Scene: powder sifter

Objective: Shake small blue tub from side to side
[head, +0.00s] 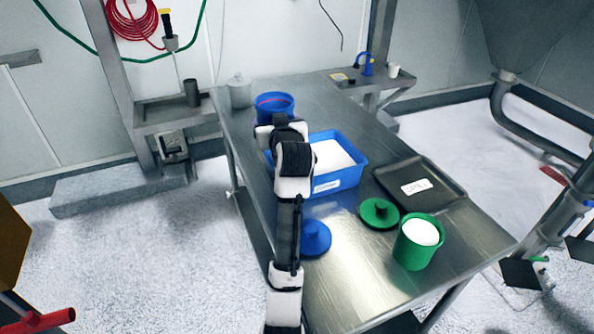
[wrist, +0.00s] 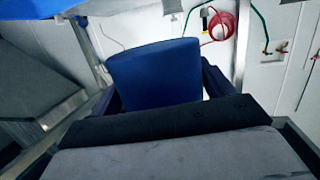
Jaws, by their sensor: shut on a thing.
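My gripper (wrist: 161,88) is shut on the small blue tub. In the wrist view the tub's plain blue wall (wrist: 152,66) stands between the two dark fingers. In the head view a round blue tub (head: 274,100) shows just beyond my gripper (head: 279,122), over the far left part of the table, with a thin red line inside its rim. My arm hides its lower part, and I cannot tell how high it is above the table.
A blue bin of white powder (head: 345,177) is close to the right of my arm. A blue lid (head: 315,238), green lid (head: 380,213), green tub of powder (head: 414,248) and black tray (head: 440,184) lie nearer on the metal table (head: 365,280). A grey canister (head: 240,92) stands left of the tub.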

